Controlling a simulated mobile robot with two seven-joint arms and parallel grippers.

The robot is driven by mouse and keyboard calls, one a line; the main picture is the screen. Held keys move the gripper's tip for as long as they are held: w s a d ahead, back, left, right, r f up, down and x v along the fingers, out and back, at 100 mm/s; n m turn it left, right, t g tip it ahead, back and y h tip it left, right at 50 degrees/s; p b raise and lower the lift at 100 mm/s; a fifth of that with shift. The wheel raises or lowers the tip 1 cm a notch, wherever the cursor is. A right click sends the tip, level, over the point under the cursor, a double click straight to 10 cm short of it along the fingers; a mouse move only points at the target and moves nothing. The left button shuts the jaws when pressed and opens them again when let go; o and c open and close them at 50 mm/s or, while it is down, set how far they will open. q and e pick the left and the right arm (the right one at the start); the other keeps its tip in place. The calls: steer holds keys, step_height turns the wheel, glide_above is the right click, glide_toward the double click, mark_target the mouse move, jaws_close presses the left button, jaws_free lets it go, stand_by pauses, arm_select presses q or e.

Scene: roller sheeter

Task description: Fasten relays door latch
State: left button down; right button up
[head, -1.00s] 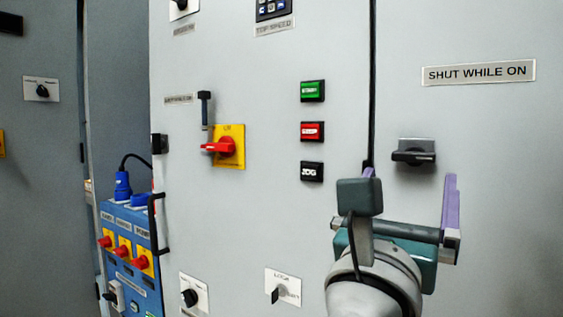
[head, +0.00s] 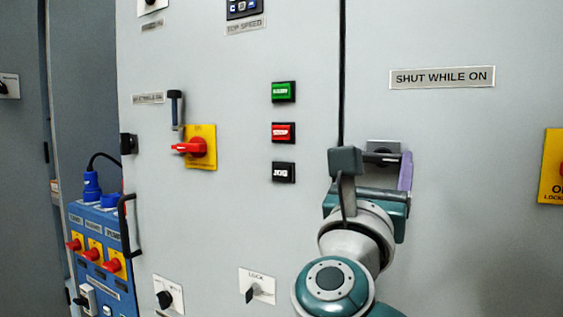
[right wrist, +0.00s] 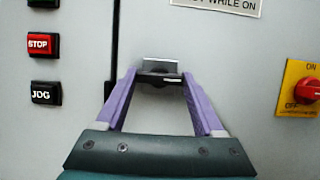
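The latch is a dark horizontal handle on a grey plate (head: 384,146), below the SHUT WHILE ON label (head: 442,77) on the grey right-hand door (head: 480,240). In the right wrist view the latch handle (right wrist: 160,80) lies level between the two purple fingers. My right gripper (head: 382,164) is in front of the latch and partly covers it in the head view. In the right wrist view the gripper (right wrist: 158,77) is open, with one fingertip close to each end of the handle. I cannot tell whether the fingers touch it. My left gripper is out of view.
A dark door seam (head: 342,80) runs left of the latch. Green (head: 284,92), red STOP (head: 284,132) and black JOG (head: 284,172) buttons are left of it. A yellow-plated switch (head: 555,165) is at far right.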

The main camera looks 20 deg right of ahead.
steer(key=c, duration=0.8)
steer(key=n+p, duration=0.1)
steer(key=n, duration=0.1)
steer(key=n+t+y+p, duration=0.2)
steer(key=n, duration=0.1)
steer(key=shift+s+r+n, duration=0.1)
steer(key=shift+r+n, duration=0.15)
steer(key=shift+n, duration=0.05)
steer(key=n+y+p, duration=0.2)
steer(key=n+p, duration=0.2)
steer(key=n+y+p, duration=0.2)
steer(key=n+p, duration=0.3)
steer(key=n+y+p, duration=0.2)
steer(key=n+p, duration=0.3)
steer(key=shift+s+d+r, duration=0.15)
steer(key=shift+d+r, duration=0.05)
steer(key=shift+r, duration=0.1)
steer(key=shift+f+n+y+p, duration=0.1)
steer(key=shift+n+y+p, duration=0.3)
steer(key=shift+n+p, duration=0.6)
steer(key=shift+f+n+p, duration=0.1)
steer(key=shift+n+p, duration=0.3)
steer(key=shift+p, duration=0.2)
